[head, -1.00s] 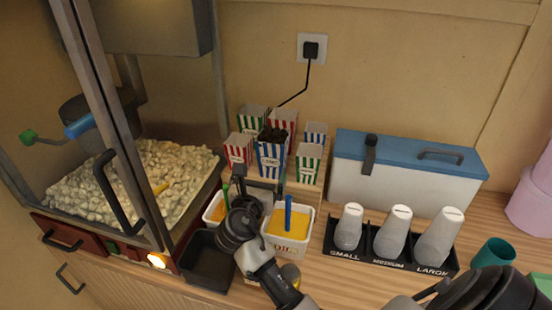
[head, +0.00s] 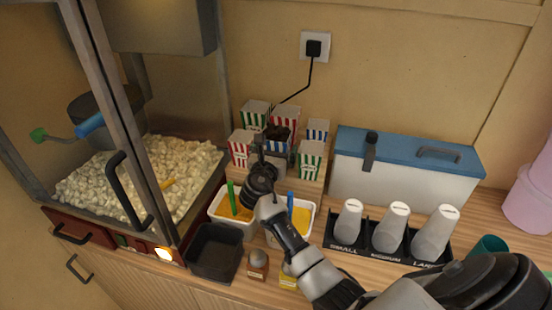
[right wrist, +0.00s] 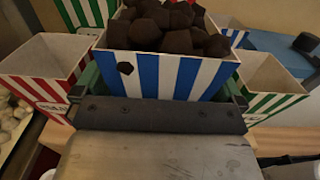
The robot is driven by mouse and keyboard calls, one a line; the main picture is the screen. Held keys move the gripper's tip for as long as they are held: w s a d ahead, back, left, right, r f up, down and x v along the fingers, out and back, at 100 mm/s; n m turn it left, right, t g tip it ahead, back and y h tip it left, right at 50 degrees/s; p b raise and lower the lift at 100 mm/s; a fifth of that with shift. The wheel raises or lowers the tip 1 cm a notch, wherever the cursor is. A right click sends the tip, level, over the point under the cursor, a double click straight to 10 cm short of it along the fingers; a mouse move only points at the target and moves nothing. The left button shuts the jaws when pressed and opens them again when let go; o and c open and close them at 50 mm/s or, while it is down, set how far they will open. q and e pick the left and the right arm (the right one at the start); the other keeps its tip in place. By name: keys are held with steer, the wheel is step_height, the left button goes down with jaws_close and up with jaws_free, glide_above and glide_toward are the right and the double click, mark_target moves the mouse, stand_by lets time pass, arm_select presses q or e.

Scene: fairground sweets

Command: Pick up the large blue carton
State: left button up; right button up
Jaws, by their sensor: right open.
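The large blue carton (right wrist: 170,75) has blue and white stripes and is heaped with dark brown chunks (right wrist: 165,28). It stands upright among the other cartons. In the head view the chunks (head: 278,131) show, but my gripper hides most of the carton. My right gripper (head: 272,154) is open in front of the carton. In the right wrist view its fingers (right wrist: 162,88) show at the carton's left and right sides, with the carton between them. I cannot tell whether they touch it. My left gripper is not in view.
Red cartons (head: 240,147) and green cartons (head: 310,160) stand close on both sides, with a small blue one (head: 317,130) behind right. White tubs (head: 228,214) stand below, near a dark tray (head: 214,252). The popcorn machine (head: 140,180) is left, a blue-lidded box (head: 405,175) right.

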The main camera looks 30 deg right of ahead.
steer(key=c, duration=0.8)
steer(key=shift+c, duration=0.2)
steer(key=shift+r, duration=0.15)
